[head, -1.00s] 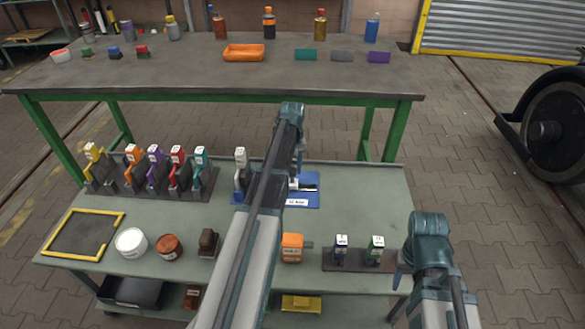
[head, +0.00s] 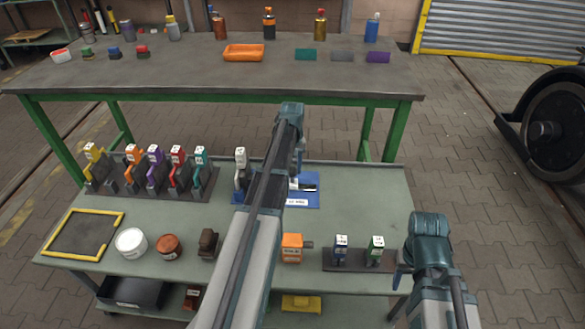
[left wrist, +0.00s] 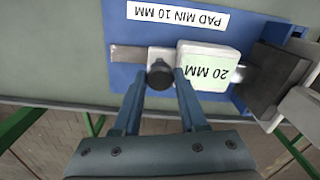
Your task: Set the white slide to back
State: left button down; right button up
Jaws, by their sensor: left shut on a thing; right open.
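The white slide (left wrist: 208,66) marked "20 MM" lies on a blue board (left wrist: 125,80) in the left wrist view. Its black round knob (left wrist: 160,75) is between the fingertips of my left gripper (left wrist: 162,80), which is shut on it. A bare grey track (left wrist: 128,53) shows left of the slide. The board also shows in the head view (head: 312,201), where my left arm hides most of the slide. My right gripper (head: 398,278) is at the table's right edge, empty, with its fingers mostly hidden.
A white upright piece (head: 240,158) stands beside the board; its dark block (left wrist: 275,80) sits close to the slide. Several coloured upright pieces (head: 155,155) stand in a rack at left. An orange box (head: 292,246) and a small rack (head: 355,262) stand nearer.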

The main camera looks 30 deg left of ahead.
pick_arm(q)
jog(key=shift+w+d, duration=0.35)
jog(key=shift+d, duration=0.4)
jog(key=shift+c, duration=2.2)
grip_release()
jog(key=shift+r, duration=0.1)
notch_tip(320, 180, up, 14)
jog(key=p, duration=1.3)
jog(key=shift+f+p, duration=0.2)
jog(key=shift+p, duration=0.2)
